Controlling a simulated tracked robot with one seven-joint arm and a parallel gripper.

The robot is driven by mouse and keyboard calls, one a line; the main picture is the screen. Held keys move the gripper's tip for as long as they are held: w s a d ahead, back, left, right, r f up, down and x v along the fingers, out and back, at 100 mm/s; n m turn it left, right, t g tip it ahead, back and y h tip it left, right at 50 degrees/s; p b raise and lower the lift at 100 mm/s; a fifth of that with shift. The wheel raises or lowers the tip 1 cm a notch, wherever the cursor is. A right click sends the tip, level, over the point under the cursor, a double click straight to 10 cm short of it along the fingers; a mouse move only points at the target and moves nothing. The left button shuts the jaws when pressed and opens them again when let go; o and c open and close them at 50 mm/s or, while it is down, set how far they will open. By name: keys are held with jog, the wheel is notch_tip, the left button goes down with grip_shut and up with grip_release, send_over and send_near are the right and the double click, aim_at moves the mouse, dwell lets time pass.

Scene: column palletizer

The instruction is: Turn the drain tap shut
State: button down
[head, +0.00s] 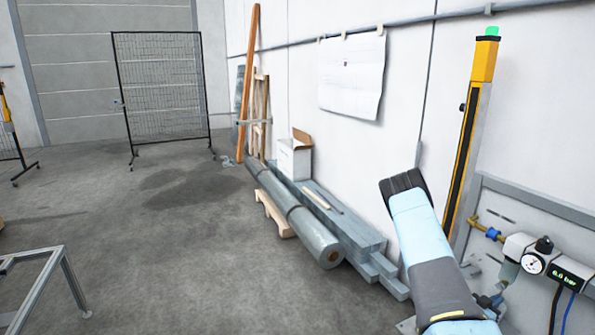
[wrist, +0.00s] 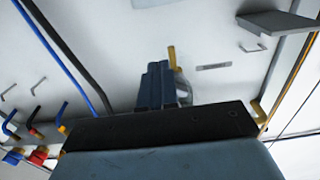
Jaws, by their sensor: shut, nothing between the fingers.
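In the wrist view my gripper (wrist: 160,68) has its dark blue fingers together, with nothing between them. Just right of the fingertips stands a thin yellow lever (wrist: 171,57), which looks like the drain tap's handle. A clear rounded bowl (wrist: 184,88) shows beside the fingers, partly hidden by them. I cannot tell whether the fingers touch the lever. In the head view the air unit (head: 530,262) with a round gauge is on the grey panel at right. Its lower part is mostly hidden by my arm, and I cannot make out the tap there.
A yellow post (head: 468,150) stands beside the panel. In the wrist view, levers with blue and red grips (wrist: 38,156) are at left and a grey bracket (wrist: 275,24) is upper right. Grey rolls and planks (head: 300,225) lie along the wall.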

jog(key=v, duration=0.6)
dwell(0.4)
jog(key=w+d+r+m, duration=0.1)
jog(key=w+d+m, duration=0.3)
jog(key=w+m, duration=0.1)
jog(key=shift+w+m, duration=0.4)
jog(key=shift+w, duration=0.1)
dwell(0.5)
jog(key=shift+d+r, duration=0.1)
jog(key=shift+r, duration=0.05)
jog(key=shift+s+d+r, duration=0.2)
jog(key=shift+s+r, duration=0.2)
jog(key=shift+s, duration=0.05)
dwell(1.1)
jog(key=shift+s+d+f, duration=0.25)
jog(key=shift+s+f, duration=0.05)
jog(key=shift+s, duration=0.2)
dwell(0.7)
